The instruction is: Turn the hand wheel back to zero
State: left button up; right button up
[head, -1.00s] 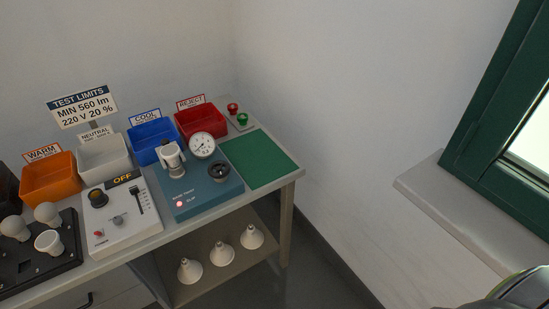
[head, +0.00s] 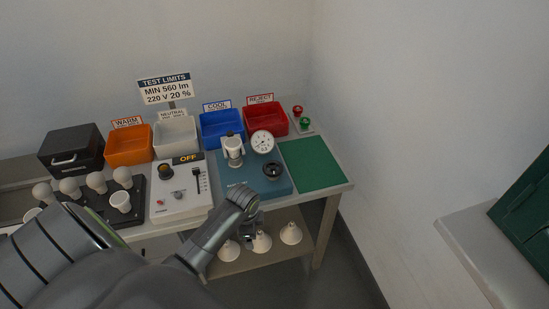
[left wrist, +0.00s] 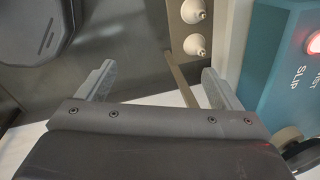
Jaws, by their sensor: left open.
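The hand wheel (head: 272,170) is a small black wheel on the right front of the blue-green tester box (head: 283,187). A white round dial gauge (head: 263,141) stands behind it; its reading is too small to tell. A white clamp-like fixture (head: 232,149) is left of the gauge. In the left wrist view, a red lamp (left wrist: 314,42) glows beside the word SLIP, and a dark round part (left wrist: 305,158), apparently the wheel, is cut by the right edge. My left gripper (left wrist: 157,70) is open and empty, in front of the box and apart from the wheel. My right gripper is out of view.
A white control box (head: 181,205) reading OFF and a black bulb rack (head: 137,190) are to the left. Orange, white, blue and red bins (head: 265,121) line the back. A green mat (head: 312,165) is bare. White lamps (head: 261,242) stand on the lower shelf.

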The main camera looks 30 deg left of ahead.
pick_arm(q)
jog(key=w+r+m, duration=0.5)
jog(key=w+r, duration=0.2)
jog(key=r, duration=0.4)
notch_tip(320, 180, up, 15)
jog(key=m+g, duration=0.2)
jog(key=m, duration=0.8)
send_over(273, 166)
jog(key=shift+m+h, duration=0.3)
jog(key=shift+h, duration=0.1)
notch_tip(273, 166, down, 16)
jog(key=shift+r+p, duration=0.15)
jog(key=shift+p, duration=0.6)
jog(key=shift+f, duration=0.55)
jog(key=shift+c, duration=0.2)
jog(key=c, duration=1)
